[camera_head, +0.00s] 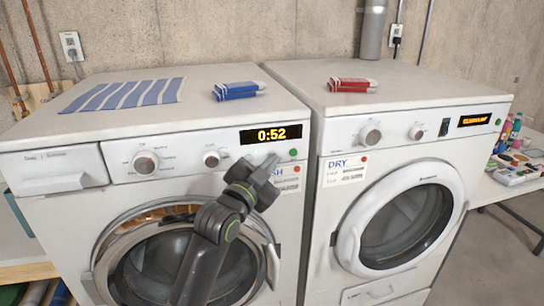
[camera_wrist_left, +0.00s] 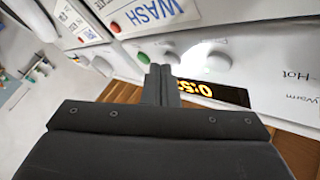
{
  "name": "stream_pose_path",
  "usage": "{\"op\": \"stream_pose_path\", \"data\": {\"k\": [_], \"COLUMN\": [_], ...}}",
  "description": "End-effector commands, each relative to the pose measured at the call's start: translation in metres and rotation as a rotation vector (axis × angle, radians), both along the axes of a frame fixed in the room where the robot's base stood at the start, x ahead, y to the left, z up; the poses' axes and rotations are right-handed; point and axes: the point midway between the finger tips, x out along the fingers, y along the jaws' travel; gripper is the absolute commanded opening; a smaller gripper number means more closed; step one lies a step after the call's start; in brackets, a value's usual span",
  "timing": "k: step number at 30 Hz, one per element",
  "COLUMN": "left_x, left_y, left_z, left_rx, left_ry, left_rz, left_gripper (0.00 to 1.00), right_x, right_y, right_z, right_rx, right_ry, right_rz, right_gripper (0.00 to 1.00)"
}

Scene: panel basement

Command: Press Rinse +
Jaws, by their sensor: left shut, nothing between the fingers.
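The washer (camera_head: 60,215) on the left has a control panel with two knobs, a lit display (camera_head: 272,134) reading 0:52 and a green button (camera_head: 293,152). My left gripper (camera_head: 270,163) is shut and empty, just below the display and left of the green button. In the left wrist view the panel appears turned over. There the closed fingertips (camera_wrist_left: 160,70) are close to a small white button (camera_wrist_left: 169,54), beside the green button (camera_wrist_left: 143,57). I cannot tell whether they touch. No label reading Rinse + is legible. My right gripper is out of view.
A dryer (camera_head: 410,115) stands right of the washer. A striped cloth (camera_head: 125,95) and a blue pack (camera_head: 238,91) lie on the washer, a red pack (camera_head: 352,85) on the dryer. A table (camera_head: 520,180) with small items is at far right.

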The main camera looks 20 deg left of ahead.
Motion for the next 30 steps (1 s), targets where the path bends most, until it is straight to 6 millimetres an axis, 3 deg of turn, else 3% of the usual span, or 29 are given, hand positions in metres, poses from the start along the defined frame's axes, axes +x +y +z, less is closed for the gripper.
{"op": "stream_pose_path", "data": {"k": [30], "left_x": [-0.009], "left_y": [-0.006], "left_z": [0.000], "left_rx": [0.000], "left_ry": [0.001], "left_rz": [0.001], "left_gripper": [0.00], "right_x": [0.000], "right_y": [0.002], "right_z": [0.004], "right_rx": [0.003], "right_ry": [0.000], "right_rz": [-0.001], "right_gripper": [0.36]}}
